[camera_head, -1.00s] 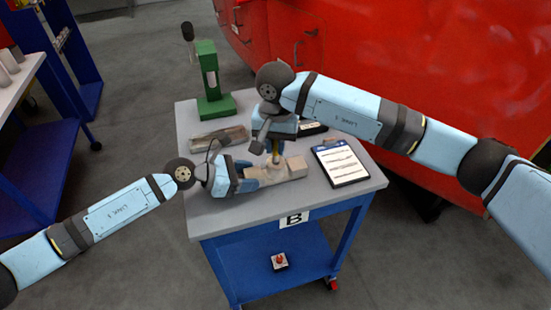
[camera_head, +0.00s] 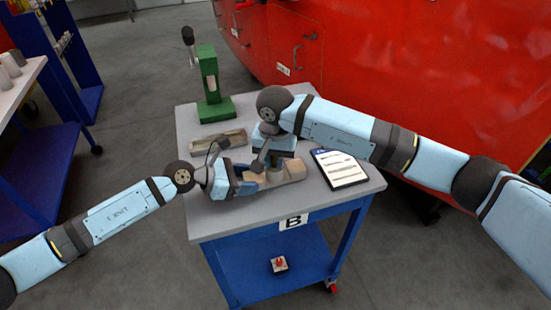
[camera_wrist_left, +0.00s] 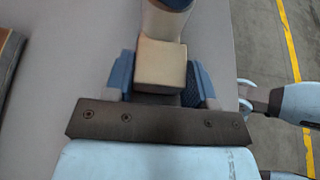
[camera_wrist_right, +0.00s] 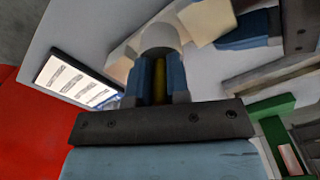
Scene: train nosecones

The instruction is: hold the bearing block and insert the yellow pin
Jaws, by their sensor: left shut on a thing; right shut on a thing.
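The tan bearing block (camera_head: 291,172) lies on the grey cart top, and its end also shows in the left wrist view (camera_wrist_left: 160,65). My left gripper (camera_head: 246,182) is shut on this end, with a blue finger on each side (camera_wrist_left: 160,82). My right gripper (camera_head: 272,166) points down over the block's round boss. It is shut on the yellow pin (camera_wrist_right: 159,80), which shows as a narrow strip between the blue fingers (camera_wrist_right: 158,85). The pin's lower end is hidden at the grey round boss (camera_wrist_right: 160,38), so I cannot tell how deep it sits.
A clipboard (camera_head: 340,168) lies right of the block. A shallow tray (camera_head: 217,144) lies behind my left gripper, and a green press (camera_head: 212,90) stands at the back left. The cart's front edge is close to the block. A red vehicle body (camera_head: 420,70) stands behind the cart.

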